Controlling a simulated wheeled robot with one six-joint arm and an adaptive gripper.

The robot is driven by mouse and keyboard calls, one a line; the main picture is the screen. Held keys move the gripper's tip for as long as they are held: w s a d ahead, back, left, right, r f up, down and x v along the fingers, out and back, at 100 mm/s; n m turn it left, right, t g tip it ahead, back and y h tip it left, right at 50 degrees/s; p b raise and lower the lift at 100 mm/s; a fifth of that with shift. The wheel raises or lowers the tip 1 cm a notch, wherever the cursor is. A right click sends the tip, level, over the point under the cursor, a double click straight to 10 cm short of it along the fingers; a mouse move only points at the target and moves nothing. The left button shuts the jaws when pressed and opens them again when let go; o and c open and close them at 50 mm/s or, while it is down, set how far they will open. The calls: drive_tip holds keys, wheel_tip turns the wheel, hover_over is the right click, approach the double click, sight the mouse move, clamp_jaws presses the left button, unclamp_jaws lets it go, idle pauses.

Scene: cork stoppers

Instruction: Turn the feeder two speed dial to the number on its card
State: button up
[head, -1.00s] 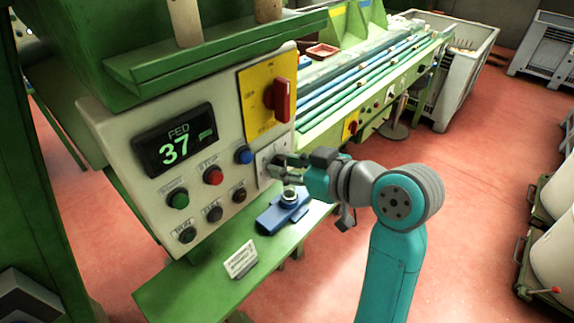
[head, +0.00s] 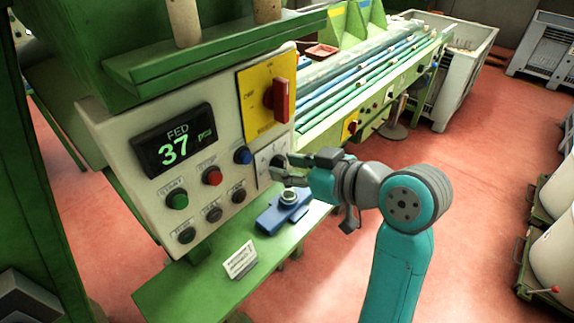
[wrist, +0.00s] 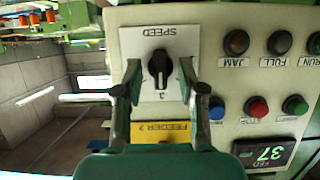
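The speed dial, a black knob (wrist: 158,68) on a white plate marked SPEED (wrist: 135,42), shows upside down in the wrist view. A 3 is printed on the plate below the knob in that view; I cannot surely read its setting. In the head view the dial (head: 277,164) is partly hidden by my gripper. My gripper (wrist: 158,78) is open, with one finger on each side of the knob and a gap to both. In the head view my gripper (head: 284,170) is just right of the plate. A small white card (head: 240,260) stands on the green ledge; its text is unreadable.
A red switch handle (head: 281,101) juts from the yellow plate (head: 257,105) above the dial. A blue tool (head: 284,211) lies on the green ledge (head: 190,288) below. Push buttons and a display (head: 174,140) reading 37 are left of the dial.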

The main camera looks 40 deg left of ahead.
drive_tip(key=v, duration=1.1)
drive_tip(key=shift+f, duration=0.1)
